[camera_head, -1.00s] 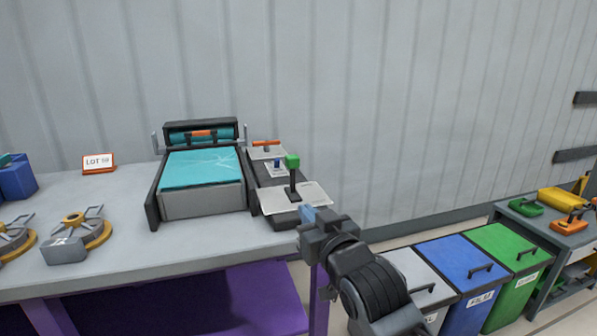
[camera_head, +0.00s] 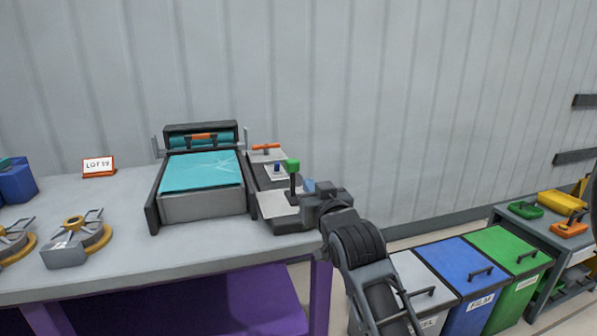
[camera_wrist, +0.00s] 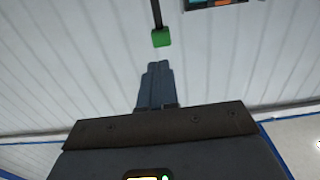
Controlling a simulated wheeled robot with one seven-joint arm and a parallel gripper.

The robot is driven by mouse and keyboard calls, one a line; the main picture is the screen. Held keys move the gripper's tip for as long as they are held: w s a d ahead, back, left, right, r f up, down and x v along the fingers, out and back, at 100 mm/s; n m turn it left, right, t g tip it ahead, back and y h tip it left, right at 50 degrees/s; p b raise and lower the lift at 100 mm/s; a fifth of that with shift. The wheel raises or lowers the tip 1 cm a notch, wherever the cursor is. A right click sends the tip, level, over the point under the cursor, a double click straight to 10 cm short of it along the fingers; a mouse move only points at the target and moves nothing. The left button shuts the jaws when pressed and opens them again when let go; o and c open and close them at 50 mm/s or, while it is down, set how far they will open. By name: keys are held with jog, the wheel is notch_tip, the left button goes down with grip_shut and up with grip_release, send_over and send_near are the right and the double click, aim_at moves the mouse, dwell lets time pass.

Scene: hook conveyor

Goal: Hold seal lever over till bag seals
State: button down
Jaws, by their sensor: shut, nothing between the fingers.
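The seal lever has a green knob (camera_head: 292,165) on a dark upright stalk, on a dark base at the right of the bench. The green knob also shows at the top of the wrist view (camera_wrist: 161,38), beyond my fingertips and apart from them. My gripper (camera_head: 308,186) is just right of the lever in the head view, its fingers shut and empty. The fingers also show together in the wrist view (camera_wrist: 157,72). A pale sheet, perhaps the bag (camera_head: 274,204), lies flat at the lever's foot; its right part is hidden by my gripper.
A machine with a teal film bed (camera_head: 200,171) stands left of the lever. An orange-handled part (camera_head: 266,147) lies behind it. A LOT 19 sign (camera_head: 98,167) and yellow-ringed fixtures (camera_head: 80,238) are farther left. Grey, blue (camera_head: 468,273) and green bins stand right of the bench.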

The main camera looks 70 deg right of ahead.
aim_at(295, 166)
jog(key=x, duration=0.9)
jog(key=shift+w+p, duration=0.1)
jog(key=shift+p, duration=0.25)
jog(key=shift+d+r+p, duration=0.1)
jog(key=shift+r+p, duration=0.05)
jog(key=shift+p, duration=0.2)
